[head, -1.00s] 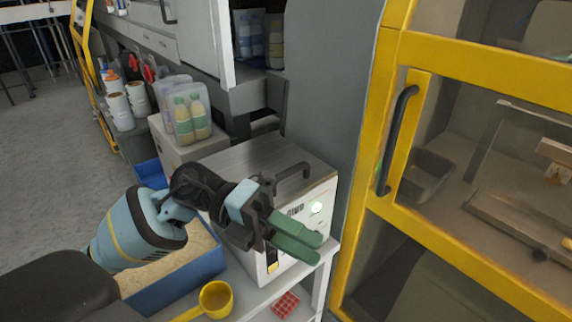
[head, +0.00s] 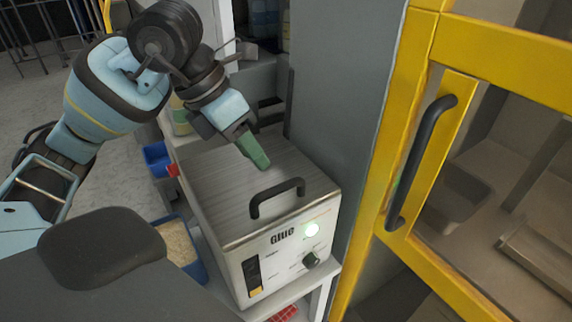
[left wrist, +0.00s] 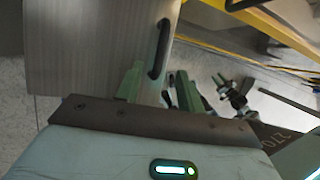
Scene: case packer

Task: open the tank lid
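The tank is a white box marked "Glue" (head: 285,262) with a green light and a dark knob on its front. Its flat grey lid (head: 215,185) is down, with a black bar handle (head: 278,197) near the front edge. In the left wrist view the handle (left wrist: 160,48) lies just beyond the fingertips. My left gripper (head: 260,163) is above the lid, behind the handle, its green fingers pointing down. In the left wrist view its fingers (left wrist: 159,80) are apart with nothing between them.
A yellow-framed cabinet door (head: 430,150) with a black handle stands close to the right of the tank. A grey panel (head: 335,110) rises behind it. A blue bin (head: 184,250) with grainy contents is to the left. A red item (head: 284,313) lies below the tank's front.

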